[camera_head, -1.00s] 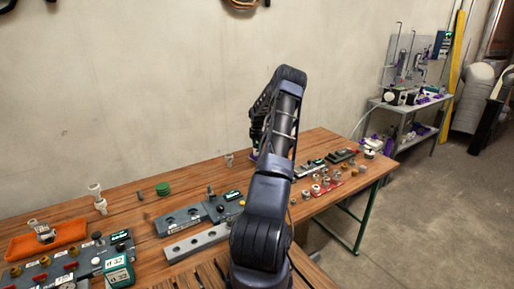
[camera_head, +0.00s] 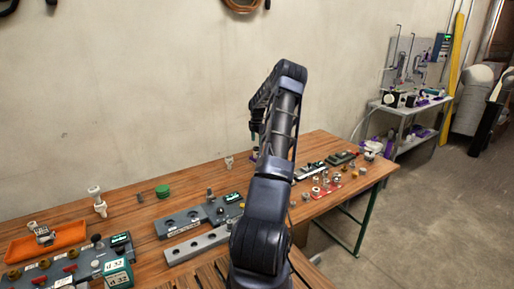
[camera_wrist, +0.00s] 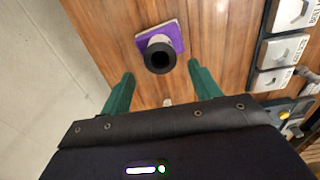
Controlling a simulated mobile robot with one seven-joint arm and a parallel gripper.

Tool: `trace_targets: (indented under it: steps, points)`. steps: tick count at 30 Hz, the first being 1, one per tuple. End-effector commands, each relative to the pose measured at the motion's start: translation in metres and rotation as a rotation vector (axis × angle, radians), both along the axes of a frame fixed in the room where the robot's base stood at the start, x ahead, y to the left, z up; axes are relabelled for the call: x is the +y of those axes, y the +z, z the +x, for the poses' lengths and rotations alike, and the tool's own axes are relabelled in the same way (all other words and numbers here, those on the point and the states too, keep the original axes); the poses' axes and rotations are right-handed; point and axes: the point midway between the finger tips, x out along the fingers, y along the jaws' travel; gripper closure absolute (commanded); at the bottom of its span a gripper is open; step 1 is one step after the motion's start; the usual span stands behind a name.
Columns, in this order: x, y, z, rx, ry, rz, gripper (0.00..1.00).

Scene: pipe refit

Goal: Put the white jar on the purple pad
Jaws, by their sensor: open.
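In the wrist view the purple pad (camera_wrist: 176,36) lies on the wooden table near its edge. A round, upright thing with a dark open top and a pale side, seemingly the white jar (camera_wrist: 160,57), stands on it. My gripper (camera_wrist: 160,84) is open, its two green fingers apart with nothing held between them. The jar appears ahead of the fingertips, apart from them. In the head view only a sliver of purple (camera_head: 252,156) shows beside my arm. The jar is not clear there, and my arm hides much of that spot.
Grey switch-like blocks (camera_wrist: 283,49) line the right of the wrist view. In the head view, a grey fixture (camera_head: 196,240), an orange tray (camera_head: 47,241), a green cap (camera_head: 163,191) and several small fittings crowd the table. A pale wall stands behind it.

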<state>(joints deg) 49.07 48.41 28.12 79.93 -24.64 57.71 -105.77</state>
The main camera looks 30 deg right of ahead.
Motion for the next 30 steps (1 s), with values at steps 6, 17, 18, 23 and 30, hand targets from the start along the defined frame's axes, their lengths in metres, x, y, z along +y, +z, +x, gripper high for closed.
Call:
trace_targets:
  steps: [6, 17, 18, 23, 30]
  points:
    - [0.0, 0.038, 0.0, 0.0, 0.001, -0.001, 0.38]
    - [0.015, 0.073, 0.0, -0.001, -0.018, -0.013, 0.38]
    - [0.024, 0.081, -0.001, -0.001, -0.029, -0.02, 0.38]
    - [0.074, 0.124, -0.009, -0.01, -0.109, -0.058, 0.38]
    - [0.152, 0.186, -0.037, -0.041, -0.264, -0.11, 0.38]
